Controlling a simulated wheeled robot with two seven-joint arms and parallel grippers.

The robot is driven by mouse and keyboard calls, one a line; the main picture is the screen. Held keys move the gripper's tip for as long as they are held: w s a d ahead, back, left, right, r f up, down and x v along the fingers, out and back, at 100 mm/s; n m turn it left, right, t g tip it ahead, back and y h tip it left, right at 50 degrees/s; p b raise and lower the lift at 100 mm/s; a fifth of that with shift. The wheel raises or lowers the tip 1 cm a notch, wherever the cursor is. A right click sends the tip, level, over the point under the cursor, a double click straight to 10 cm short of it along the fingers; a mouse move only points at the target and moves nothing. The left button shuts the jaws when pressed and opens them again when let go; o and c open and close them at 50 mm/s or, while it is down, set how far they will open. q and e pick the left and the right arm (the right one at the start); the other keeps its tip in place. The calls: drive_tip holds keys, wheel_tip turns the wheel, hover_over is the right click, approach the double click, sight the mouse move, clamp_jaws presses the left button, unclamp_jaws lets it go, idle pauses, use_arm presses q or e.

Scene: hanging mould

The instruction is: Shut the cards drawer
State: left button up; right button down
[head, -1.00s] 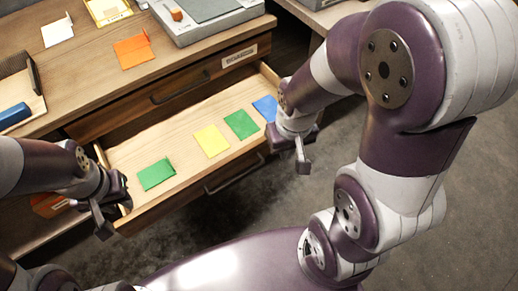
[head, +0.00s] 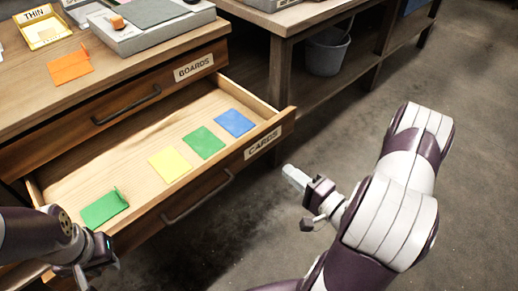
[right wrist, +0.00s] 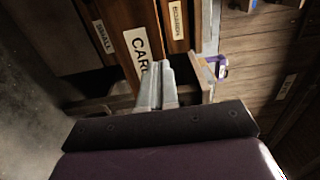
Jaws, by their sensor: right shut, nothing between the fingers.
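The cards drawer (head: 225,161) stands pulled out below the boards drawer in the head view. Its CARDS label (head: 262,142) and bar handle (head: 198,197) face the open floor. Inside lie a blue card (head: 235,122), green cards (head: 205,142) and a yellow card (head: 170,164). My right gripper (head: 293,177) is shut and empty, in front of the drawer's right end and apart from it. In the right wrist view its fingers (right wrist: 157,84) point at the drawer front, overlapping the label (right wrist: 139,50). My left gripper (head: 98,262) is near the drawer's left front; its jaws are unclear.
The boards drawer (head: 115,105) is closed. The worktop above holds an orange card (head: 70,67), a grey device (head: 150,25) and a THIN box (head: 43,28). A second bench with a bucket (head: 326,52) stands at the back right. The floor before the drawer is clear.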

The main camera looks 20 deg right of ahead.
sight(249, 141)
drive_tip(key=b+x, duration=0.3)
drive_tip(key=x, duration=0.8)
drive_tip(key=shift+w+a+f, duration=0.15)
drive_tip(key=shift+w+f, duration=0.05)
drive_tip(key=shift+w, duration=0.05)
drive_tip(key=shift+w+a+r+b, duration=0.1)
drive_tip(key=shift+w+a+b, duration=0.05)
drive_tip(key=shift+w+b, duration=0.3)
drive_tip(key=shift+w, duration=0.1)
drive_tip(key=shift+w+a+r, duration=0.1)
drive_tip(key=shift+w+a, duration=0.05)
drive_tip(key=shift+w, duration=0.1)
drive_tip(key=p+x, duration=0.1)
drive_tip(key=x, duration=0.9)
drive_tip(key=shift+w+a, duration=0.15)
drive_tip(key=shift+w, duration=0.25)
drive_tip(key=b+x, duration=0.1)
drive_tip(key=x, duration=1.5)
drive_tip(key=shift+w+b, duration=0.3)
drive_tip(key=shift+b, duration=0.05)
drive_tip(key=shift+s+a+f, duration=0.1)
drive_tip(key=shift+f, duration=0.1)
